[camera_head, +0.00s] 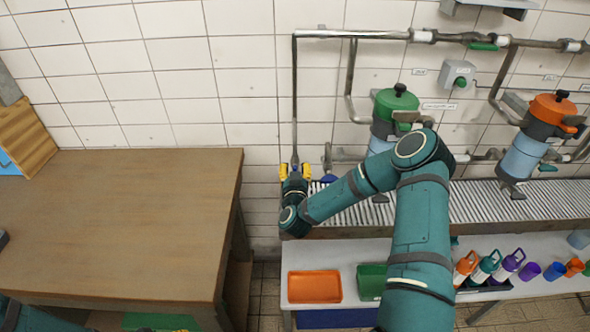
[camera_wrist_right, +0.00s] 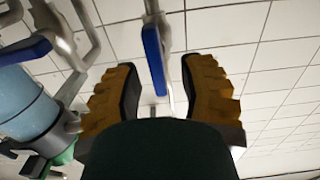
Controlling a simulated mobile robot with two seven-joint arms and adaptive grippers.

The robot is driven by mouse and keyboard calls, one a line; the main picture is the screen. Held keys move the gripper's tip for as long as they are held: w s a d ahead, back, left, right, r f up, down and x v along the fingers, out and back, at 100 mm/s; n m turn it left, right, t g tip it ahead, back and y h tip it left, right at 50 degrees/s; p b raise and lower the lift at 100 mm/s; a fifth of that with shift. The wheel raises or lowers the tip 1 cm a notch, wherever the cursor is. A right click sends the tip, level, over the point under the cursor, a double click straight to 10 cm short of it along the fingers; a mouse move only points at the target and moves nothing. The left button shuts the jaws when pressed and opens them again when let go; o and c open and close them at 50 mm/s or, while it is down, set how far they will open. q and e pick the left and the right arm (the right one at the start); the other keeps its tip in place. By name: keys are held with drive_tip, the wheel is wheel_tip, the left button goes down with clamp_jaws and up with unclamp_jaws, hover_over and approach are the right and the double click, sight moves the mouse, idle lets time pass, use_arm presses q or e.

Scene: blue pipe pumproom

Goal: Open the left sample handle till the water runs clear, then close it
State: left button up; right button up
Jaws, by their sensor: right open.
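My right gripper (camera_head: 296,171) is open, with its yellow fingers pointing up at the foot of the leftmost vertical pipe (camera_head: 294,100). In the right wrist view, the gripper (camera_wrist_right: 157,95) has its two ridged yellow fingers apart on either side of a blue handle (camera_wrist_right: 154,58). The handle lies in line with the gap; I cannot tell whether a finger touches it. A second blue handle (camera_wrist_right: 25,49) is at the left of the wrist view, beside the light blue cylinder (camera_wrist_right: 25,100). That second handle also shows in the head view (camera_head: 328,179). No running water is visible. My left gripper is out of view.
A ribbed grate (camera_head: 480,202) runs below the pipes. The green-topped vessel (camera_head: 396,103) is partly behind my right arm; an orange-topped vessel (camera_head: 535,130) stands at right. The lower shelf holds an orange tray (camera_head: 315,287), a green tray (camera_head: 370,281), bottles and cups. A wooden table (camera_head: 110,220) stands left.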

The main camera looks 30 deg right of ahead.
drive_tip(key=shift+o, duration=0.2)
clamp_jaws()
drive_tip(key=shift+s+d+m+b, duration=0.1)
drive_tip(key=shift+d+m+b, duration=0.05)
drive_tip(key=shift+m+b, duration=0.75)
drive_tip(key=shift+s+d+f+m+b, duration=0.1)
drive_tip(key=shift+d+f+m+b, duration=0.15)
drive_tip(key=shift+m+b, duration=2.15)
drive_tip(key=shift+s+d+f+m+b, duration=0.25)
drive_tip(key=shift+m+b, duration=1.4)
drive_tip(key=shift+m, duration=1.4)
drive_tip(key=shift+d+f+m+b, duration=0.15)
drive_tip(key=shift+f+m+b, duration=0.2)
drive_tip(key=shift+m+b, duration=2.05)
drive_tip(key=shift+m, duration=0.45)
drive_tip(key=shift+p, duration=0.3)
